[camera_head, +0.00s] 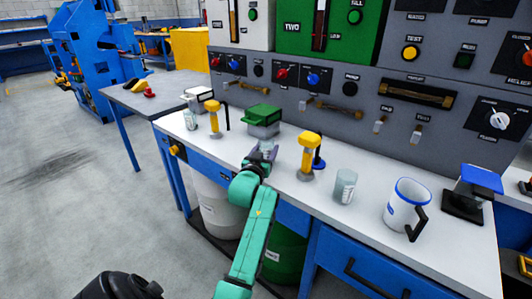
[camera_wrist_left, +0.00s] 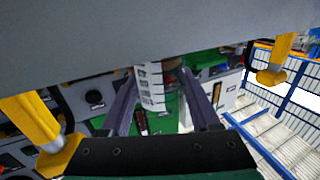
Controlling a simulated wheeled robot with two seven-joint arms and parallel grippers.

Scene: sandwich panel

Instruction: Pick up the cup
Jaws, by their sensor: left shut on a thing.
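My left gripper (camera_head: 264,150) is over the workbench in the head view, in front of a green-lidded box. In the left wrist view its two dark fingers (camera_wrist_left: 165,100) are shut on a pale cup (camera_wrist_left: 151,86) with dark graduation marks. The cup is partly hidden by the fingers, and I cannot make it out clearly in the head view. A similar clear cup (camera_head: 345,187) stands upright on the bench to the right, apart from the gripper. A white mug (camera_head: 404,207) with a blue rim and dark handle stands further right. My right gripper is not in view.
The green-lidded box (camera_head: 263,117) stands behind the gripper. Yellow-handled tools stand to its left (camera_head: 212,115) and right (camera_head: 308,152). A grey control panel (camera_head: 345,90) backs the bench. A blue-topped device (camera_head: 477,185) stands at the right end.

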